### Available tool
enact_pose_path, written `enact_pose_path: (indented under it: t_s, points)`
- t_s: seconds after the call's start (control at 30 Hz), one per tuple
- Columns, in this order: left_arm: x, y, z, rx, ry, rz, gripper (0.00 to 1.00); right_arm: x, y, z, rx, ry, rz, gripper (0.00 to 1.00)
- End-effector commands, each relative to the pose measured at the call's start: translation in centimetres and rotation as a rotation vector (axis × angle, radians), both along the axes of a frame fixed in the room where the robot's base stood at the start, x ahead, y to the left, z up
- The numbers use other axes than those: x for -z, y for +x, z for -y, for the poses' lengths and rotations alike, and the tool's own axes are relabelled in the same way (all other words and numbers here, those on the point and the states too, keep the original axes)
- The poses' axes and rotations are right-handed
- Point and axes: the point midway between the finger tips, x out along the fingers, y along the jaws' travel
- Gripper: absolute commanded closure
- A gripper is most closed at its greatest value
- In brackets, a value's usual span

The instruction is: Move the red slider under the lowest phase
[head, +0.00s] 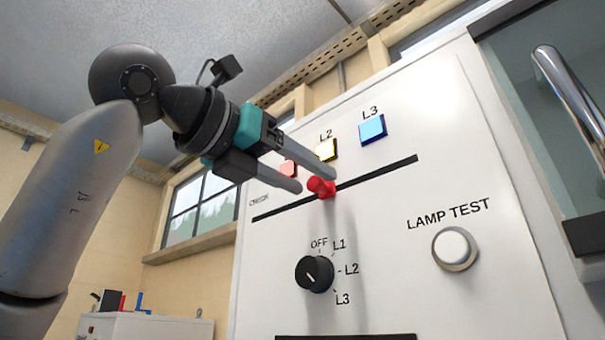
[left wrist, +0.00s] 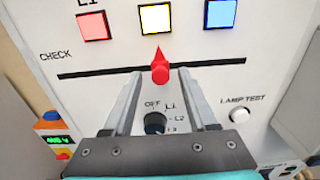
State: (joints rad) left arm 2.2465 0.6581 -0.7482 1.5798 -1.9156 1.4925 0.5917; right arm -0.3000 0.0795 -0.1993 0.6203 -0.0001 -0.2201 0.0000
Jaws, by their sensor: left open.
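The red slider (head: 321,187) sits on a dark horizontal slot (head: 385,171) in the white panel. In the left wrist view the slider (left wrist: 160,73) is below the yellow L2 lamp (left wrist: 156,19). The red lamp (left wrist: 92,26), labelled L1, is to its left and the blue lamp (left wrist: 220,13) to its right; the head view labels the blue lamp (head: 373,129) L3. My left gripper (head: 315,182) is open, with one fingertip on each side of the slider. I cannot tell whether either finger touches it. My right gripper is not in view.
Below the slot is a black rotary knob (head: 314,273) marked OFF, L1, L2, L3. A white LAMP TEST button (head: 455,248) is at the right. A small meter with a green display (left wrist: 55,140) stands at left in the wrist view; its reading is unclear.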

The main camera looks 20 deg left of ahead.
Motion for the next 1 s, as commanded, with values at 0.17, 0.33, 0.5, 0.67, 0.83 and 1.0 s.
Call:
enact_pose_path:
  t_s: [0.17,0.33,0.5,0.67,0.83,1.0]
  points:
    - [0.0,-2.3,-0.9,0.0,-0.001,0.006,0.42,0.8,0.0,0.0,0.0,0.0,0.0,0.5]
    - [0.0,-6.1,-2.5,0.0,-0.003,0.007,0.42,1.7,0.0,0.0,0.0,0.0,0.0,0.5]
    - [0.0,-9.8,-4.0,0.0,-0.003,0.006,0.42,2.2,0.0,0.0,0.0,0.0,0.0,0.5]
    - [0.0,-12.3,-5.1,0.0,-0.001,0.004,0.42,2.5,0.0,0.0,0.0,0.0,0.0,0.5]
    - [0.0,-13.7,-5.7,0.0,-0.001,0.002,0.42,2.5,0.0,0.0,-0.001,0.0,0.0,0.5]
    - [0.0,-14.0,-5.8,0.001,-0.001,0.002,0.42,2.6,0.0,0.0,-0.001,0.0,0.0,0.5]
